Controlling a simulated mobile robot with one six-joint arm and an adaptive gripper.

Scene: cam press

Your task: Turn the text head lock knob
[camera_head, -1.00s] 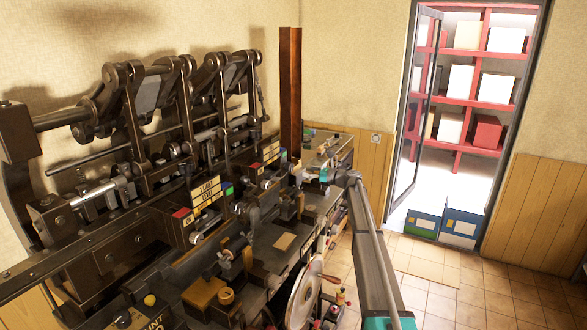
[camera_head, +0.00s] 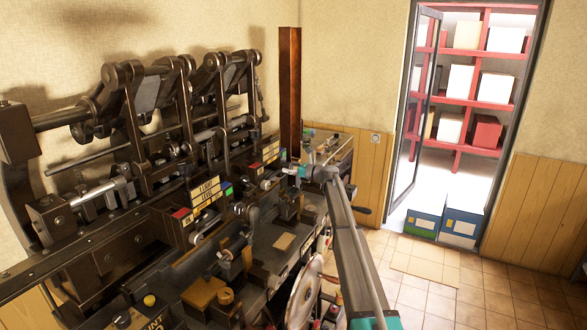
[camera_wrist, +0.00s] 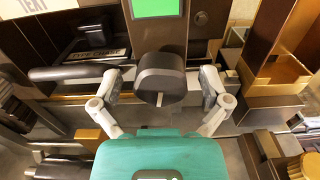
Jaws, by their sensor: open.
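A dark rounded knob (camera_wrist: 161,78) with a pale pointer mark at its lower edge is in the middle of the wrist view. Part of a sign reading "TEXT" (camera_wrist: 20,14) shows at the upper left of that view. My gripper (camera_wrist: 160,92) is open, one grey finger on each side of the knob, with gaps visible between the fingers and the knob. My teal gripper body fills the bottom centre. In the head view my arm reaches to the far end of the press (camera_head: 200,140), where the knob is too small to make out.
A bright green panel (camera_wrist: 157,8) sits just above the knob. A dark horizontal bar (camera_wrist: 75,73) lies left of it, and brass blocks (camera_wrist: 275,72) stand close on the right. In the head view the tiled floor (camera_head: 440,275) right of the press is open.

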